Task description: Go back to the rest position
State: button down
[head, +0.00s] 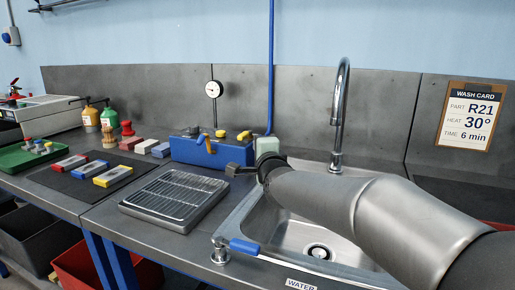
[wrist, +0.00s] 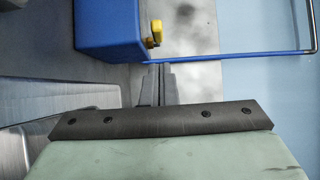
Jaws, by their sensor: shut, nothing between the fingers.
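My gripper (wrist: 159,70) shows in the wrist view with its two grey fingers together and nothing between them. Its dark plate and pale green body fill the lower part of that view. In the head view my arm reaches in from the lower right, over the sink, and its end is close to the blue box (head: 205,151). The fingers are small and hard to make out there. The blue box with a yellow knob also shows beyond the fingertips in the wrist view (wrist: 108,28). I cannot tell how far the fingers are from it.
The steel sink (head: 255,211) has a tall tap (head: 339,110) and a blue-handled valve (head: 243,246). A wire rack tray (head: 176,197) lies left of the sink. Coloured blocks lie on a dark mat (head: 62,183) farther left. A blue pipe (head: 270,70) runs up the wall.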

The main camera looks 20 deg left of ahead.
jog(key=s+d+f+n+g+h+p, duration=0.1)
jog(key=s+d+n+g+h+p, duration=0.2)
jog(key=s+d+p, duration=0.3)
jog(key=s+d+f+n+g+h+p, duration=0.2)
jog(key=s+d+p, duration=0.5)
jog(key=d, duration=1)
jog(key=s+d+f+n+g+h+p, duration=0.1)
jog(key=s+d+n+g+h+p, duration=0.3)
jog(key=s+d, duration=0.5)
jog(key=shift+s+d+f+g+p, duration=0.1)
jog(key=shift+s+d+g+p, duration=0.05)
jog(key=shift+d+g+p, duration=0.4)
jog(key=shift+s+d+f+g+p, duration=0.1)
jog(key=shift+d+g+p, duration=0.25)
jog(key=shift+d+p, duration=0.3)
jog(key=s+d+n+g+h+p, duration=0.1)
jog(key=s+d, duration=0.4)
jog(key=s, duration=0.5)
jog(key=n+g+p, duration=0.1)
jog(key=g+p, duration=0.1)
jog(key=shift+s+d+g, duration=0.15)
jog(key=shift+d+g, duration=0.05)
jog(key=shift+g, duration=0.1)
jog(key=shift+f, duration=0.1)
